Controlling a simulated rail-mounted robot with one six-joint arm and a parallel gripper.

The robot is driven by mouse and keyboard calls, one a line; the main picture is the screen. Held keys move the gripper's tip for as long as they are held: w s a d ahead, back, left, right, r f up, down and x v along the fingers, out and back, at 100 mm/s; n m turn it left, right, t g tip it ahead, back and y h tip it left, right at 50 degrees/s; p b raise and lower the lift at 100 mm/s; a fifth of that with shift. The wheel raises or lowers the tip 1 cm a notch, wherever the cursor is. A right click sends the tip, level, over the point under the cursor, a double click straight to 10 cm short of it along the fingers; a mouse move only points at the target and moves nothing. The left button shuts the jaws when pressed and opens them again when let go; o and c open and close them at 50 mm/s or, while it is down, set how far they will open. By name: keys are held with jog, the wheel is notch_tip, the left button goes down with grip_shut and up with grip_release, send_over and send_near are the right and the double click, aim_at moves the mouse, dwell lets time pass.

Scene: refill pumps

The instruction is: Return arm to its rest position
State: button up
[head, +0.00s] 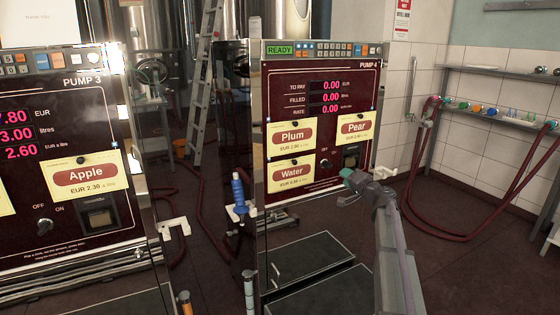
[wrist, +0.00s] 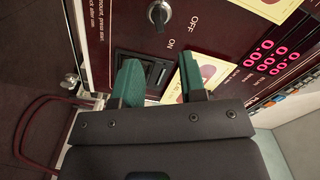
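My gripper (head: 352,180) is in front of the lower right of the dark red Pump 4 panel (head: 290,100) in the head view. My arm reaches up to it from the bottom right. In the wrist view, the two green fingers of my gripper (wrist: 160,62) stand apart with nothing between them. Behind them are a black framed square (wrist: 143,70) and, above it, an off/on knob (wrist: 159,14). I cannot tell whether the fingertips touch the panel.
Pump 4's green sign (head: 279,50) reads READY, and its displays show 0.00. Pump 3 (head: 80,120) stands at the left. Red hoses (head: 425,238) hang from a wall shelf (head: 490,112) at the right. A ladder (head: 205,80) stands behind.

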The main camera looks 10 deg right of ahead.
jog(key=s+a+f+n+g+y, duration=0.1)
jog(key=s+a+f+n+g, duration=0.2)
jog(key=s+a+f+g, duration=0.4)
jog(key=s+a+f+n+g, duration=0.2)
jog(key=s+a+f+g, duration=0.25)
jog(key=s+a, duration=0.5)
jog(key=s+a+f+n+g+h, duration=0.1)
jog(key=s+a+f+g+h, duration=0.15)
jog(key=s, duration=0.45)
jog(key=s+a+f+n+g+h, duration=0.1)
jog(key=s+a, duration=0.3)
jog(key=s, duration=0.3)
jog(key=s+a+f+n+g+h, duration=0.1)
jog(key=s+a+f+g+h, duration=0.15)
jog(key=s, duration=0.45)
jog(key=s+a+n, duration=0.1)
jog(key=s+a, duration=0.1)
jog(key=a, duration=0.2)
notch_tip(320, 180, up, 19)
jog(key=p, duration=1.8)
jog(key=shift+w+a+n+p, duration=0.2)
jog(key=shift+w+n+p, duration=0.1)
jog(key=shift+w, duration=0.05)
